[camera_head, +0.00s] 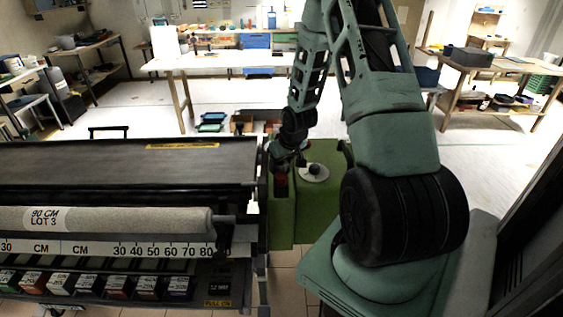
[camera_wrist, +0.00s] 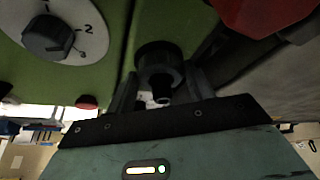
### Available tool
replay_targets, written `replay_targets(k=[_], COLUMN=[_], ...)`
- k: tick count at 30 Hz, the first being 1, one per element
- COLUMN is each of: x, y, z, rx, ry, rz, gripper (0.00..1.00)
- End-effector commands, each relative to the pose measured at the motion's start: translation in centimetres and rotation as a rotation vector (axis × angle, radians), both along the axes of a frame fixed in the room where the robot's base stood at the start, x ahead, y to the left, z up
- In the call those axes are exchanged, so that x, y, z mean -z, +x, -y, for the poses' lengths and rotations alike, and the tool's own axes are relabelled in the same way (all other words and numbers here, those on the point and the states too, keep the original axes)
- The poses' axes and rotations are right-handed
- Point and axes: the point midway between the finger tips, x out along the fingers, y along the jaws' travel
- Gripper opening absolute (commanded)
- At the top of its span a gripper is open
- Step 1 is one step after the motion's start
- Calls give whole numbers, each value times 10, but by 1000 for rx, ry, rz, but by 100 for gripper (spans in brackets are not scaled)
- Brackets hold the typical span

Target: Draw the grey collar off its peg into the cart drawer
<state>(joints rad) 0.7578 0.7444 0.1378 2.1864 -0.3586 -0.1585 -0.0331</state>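My gripper (camera_wrist: 162,92) points at a green housing (camera_wrist: 100,15), which also shows below my arm in the head view (camera_head: 282,222). Its two dark fingers stand apart. Between and beyond them is a dark, ribbed round piece (camera_wrist: 158,58) with a short dark stub below it. I cannot tell whether this is the grey collar on its peg, or whether the fingers touch it. In the head view my gripper (camera_head: 284,153) is small and dark above the housing. I cannot make out the cart drawer.
A white numbered dial (camera_wrist: 70,22) with a black knob sits left of the fingers. A red part (camera_wrist: 265,12) is close at upper right. The pasting machine (camera_head: 110,165) with a wallpaper roll (camera_head: 120,220) fills the left. Pale floor lies behind, before a white table (camera_head: 215,62).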

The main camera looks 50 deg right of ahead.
Motion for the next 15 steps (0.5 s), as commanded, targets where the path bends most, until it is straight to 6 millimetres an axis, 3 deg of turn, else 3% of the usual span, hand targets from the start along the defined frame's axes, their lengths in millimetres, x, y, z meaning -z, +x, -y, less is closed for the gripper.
replay_targets(k=[1, 3, 4, 5, 7, 8, 15], x=[0, 0, 0, 0, 0, 0, -4], y=[0, 0, 0, 0, 0, 0, 0], z=[0, 0, 0, 0, 0, 0, 0], rx=[0, 0, 0, 0, 0, 0, 0], ry=[0, 0, 0, 0, 0, 0, 0], rz=[0, 0, 0, 0, 0, 0, 0], gripper=[37, 25, 25, 42, 22, 20, 20])
